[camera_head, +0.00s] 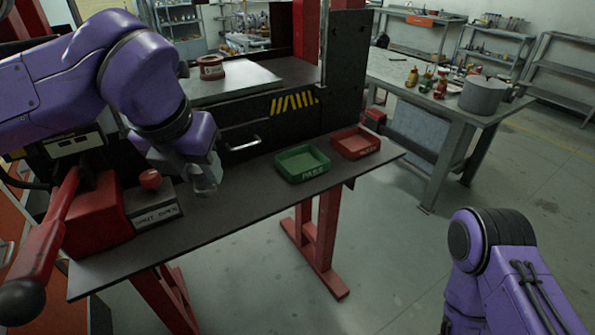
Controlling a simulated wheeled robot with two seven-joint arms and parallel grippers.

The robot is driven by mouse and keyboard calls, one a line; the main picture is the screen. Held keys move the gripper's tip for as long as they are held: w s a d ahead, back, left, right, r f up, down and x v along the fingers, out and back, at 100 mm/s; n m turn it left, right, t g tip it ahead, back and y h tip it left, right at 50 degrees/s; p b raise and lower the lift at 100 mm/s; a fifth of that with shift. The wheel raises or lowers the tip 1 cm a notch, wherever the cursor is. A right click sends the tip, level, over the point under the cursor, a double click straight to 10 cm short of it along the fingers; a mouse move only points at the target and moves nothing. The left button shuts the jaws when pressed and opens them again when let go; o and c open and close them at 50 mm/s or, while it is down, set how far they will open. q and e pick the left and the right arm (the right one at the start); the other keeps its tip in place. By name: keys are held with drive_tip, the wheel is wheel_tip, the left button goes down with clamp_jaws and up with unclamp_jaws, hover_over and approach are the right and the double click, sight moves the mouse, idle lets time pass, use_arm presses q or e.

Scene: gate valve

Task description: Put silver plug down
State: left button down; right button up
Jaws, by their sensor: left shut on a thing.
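My left gripper (205,178) hangs at the end of the purple left arm, just above the dark bench (235,205). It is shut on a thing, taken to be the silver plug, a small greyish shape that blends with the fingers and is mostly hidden. I cannot tell whether it touches the bench. A green tray (302,163) marked PASS lies to the right of the gripper, with a red tray (355,143) beyond it. Both look empty. My right arm shows at the bottom right, with its gripper out of view.
A red box with a long lever (45,240) and a labelled box with a red knob (151,180) stand left of the gripper. A red flanged part (211,67) sits on a raised metal plate. A side table (455,110) holds a grey pot (483,95) and small fittings.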

use_arm(q)
drive_tip(key=w+f+p, duration=0.1)
drive_tip(key=w+f, duration=0.2)
drive_tip(key=w, duration=0.1)
drive_tip(key=w+f+p, duration=0.2)
drive_tip(key=w+f, duration=0.1)
drive_tip(key=w, duration=0.2)
drive_tip(key=w+f+p, duration=0.1)
drive_tip(key=w+f, duration=0.2)
drive_tip(key=w, duration=0.1)
drive_tip(key=shift+w+a+p, duration=0.15)
drive_tip(key=shift+a+p, duration=0.1)
drive_tip(key=shift+p, duration=0.1)
drive_tip(key=shift+w+f, duration=0.2)
drive_tip(key=shift+f, duration=0.1)
wheel_tip(320, 180, down, 4)
drive_tip(key=shift+w+r+p, duration=0.15)
drive_tip(key=shift+r+p, duration=0.05)
drive_tip(key=shift+p, duration=0.2)
drive_tip(key=shift+f, duration=0.1)
drive_tip(key=c, duration=0.7)
unclamp_jaws()
